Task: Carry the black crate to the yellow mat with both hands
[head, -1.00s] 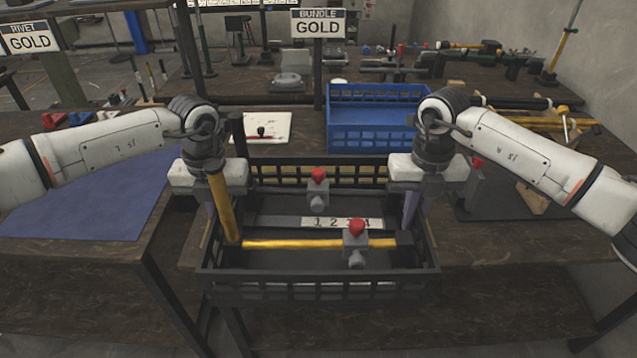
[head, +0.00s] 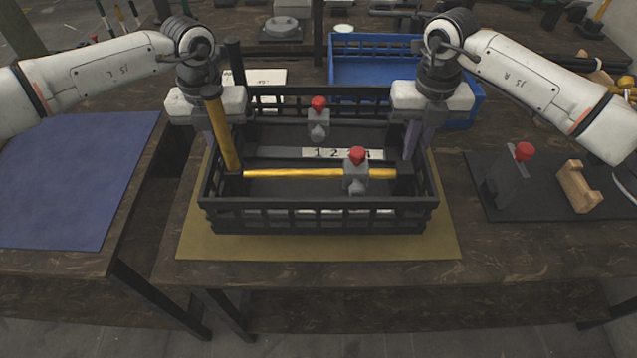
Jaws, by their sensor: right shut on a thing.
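The black crate (head: 318,222) is level over the yellow mat (head: 225,247), inside its outline, with mat showing on the left, front and right. I cannot tell whether its base touches the mat. The crate holds a yellow bar lying across it, a leaning yellow-handled tool, two grey clamps with red knobs and a numbered strip. My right gripper (head: 415,140) is shut on the crate's right wall. My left gripper (head: 211,138) is at the left wall; its fingertips are partly hidden by the leaning yellow handle (head: 222,135), so I cannot see its grip.
A blue crate (head: 372,72) stands right behind the black crate. A blue mat (head: 75,180) lies on the left table, across a gap. A dark mat (head: 545,198) with a red-knobbed press (head: 515,172) and wooden block (head: 578,186) is at right.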

